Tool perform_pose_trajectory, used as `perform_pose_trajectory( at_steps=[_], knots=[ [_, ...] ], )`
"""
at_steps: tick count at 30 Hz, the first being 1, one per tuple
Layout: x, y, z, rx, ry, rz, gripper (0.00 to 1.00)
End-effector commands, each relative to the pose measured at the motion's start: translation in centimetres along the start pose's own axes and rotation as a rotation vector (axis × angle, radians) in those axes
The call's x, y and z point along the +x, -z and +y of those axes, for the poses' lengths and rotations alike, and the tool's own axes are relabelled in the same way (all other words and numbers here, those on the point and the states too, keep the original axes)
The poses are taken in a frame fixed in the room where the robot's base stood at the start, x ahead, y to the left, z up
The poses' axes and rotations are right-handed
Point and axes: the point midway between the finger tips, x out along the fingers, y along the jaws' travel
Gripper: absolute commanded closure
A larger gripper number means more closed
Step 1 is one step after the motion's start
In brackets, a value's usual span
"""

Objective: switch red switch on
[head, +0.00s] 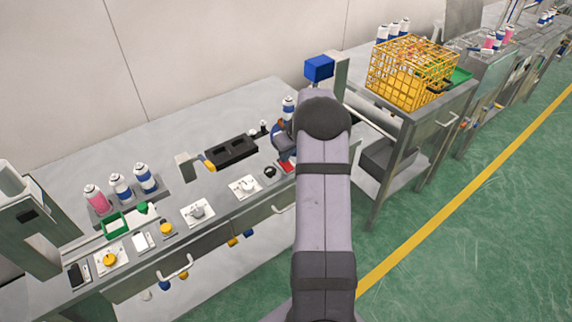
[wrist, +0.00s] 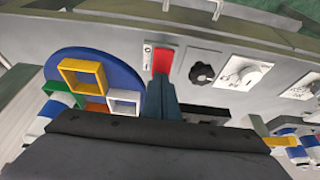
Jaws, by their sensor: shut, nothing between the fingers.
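The red switch (wrist: 164,58) sits on a small white plate with markings, in the upper middle of the wrist view. In the head view, a red part of it (head: 287,166) shows just left of my arm. My gripper (wrist: 160,82) is shut and empty. Its fingertips are at the near end of the red switch and overlap it in the wrist view; I cannot tell whether they touch it. In the head view my gripper (head: 283,153) is partly hidden by my arm. Which way the rocker is tilted is unclear.
A black knob (wrist: 202,72) and a white dial (wrist: 243,75) sit right of the switch in the wrist view. A blue disc (wrist: 128,78) with coloured open boxes lies left. A yellow wire basket (head: 408,75) stands on another bench. Spray cans (head: 121,188) stand at left.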

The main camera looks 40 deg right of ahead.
Motion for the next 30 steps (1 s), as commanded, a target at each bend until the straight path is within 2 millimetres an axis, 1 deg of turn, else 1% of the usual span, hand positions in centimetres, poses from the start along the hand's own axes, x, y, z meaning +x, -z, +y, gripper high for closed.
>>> perform_pose_trajectory(
  at_steps=[11,25,30],
  knots=[
    [0.11,-0.05,0.0,0.0,0.0,0.0,1.0],
    [0.93,-0.45,-0.02,0.0,0.001,-0.002,1.0],
    [0.86,-0.48,-0.04,0.0,0.002,-0.003,1.0]
  ],
)
